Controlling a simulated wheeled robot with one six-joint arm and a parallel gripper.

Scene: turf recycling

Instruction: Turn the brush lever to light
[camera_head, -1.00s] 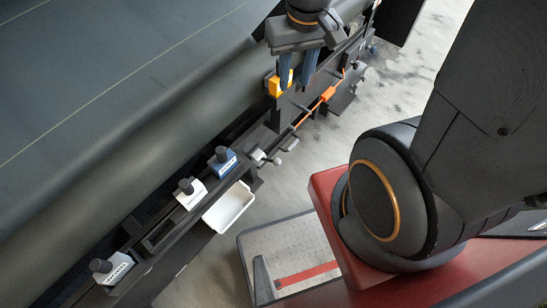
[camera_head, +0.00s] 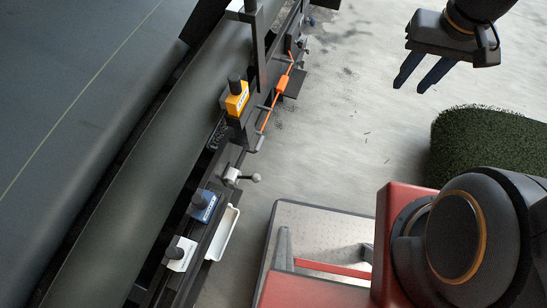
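A small metal lever with a round ball knob (camera_head: 256,178) sticks out to the right from a pale mount on the machine's side rail. It may be the brush lever; I can read no setting marks on it. An orange grip on a thin orange rod (camera_head: 282,82) runs along the rail farther up. My gripper (camera_head: 410,89) is at the upper right, over the grey floor and well apart from the lever and rail. Its two dark blue fingers are parted with nothing between them.
Yellow (camera_head: 236,101), blue (camera_head: 205,205) and white (camera_head: 181,253) blocks with black knobs sit along the rail. A white tray (camera_head: 222,235) hangs beside it. A turf roll (camera_head: 480,145) lies at the right. Open floor (camera_head: 340,130) lies between rail and gripper.

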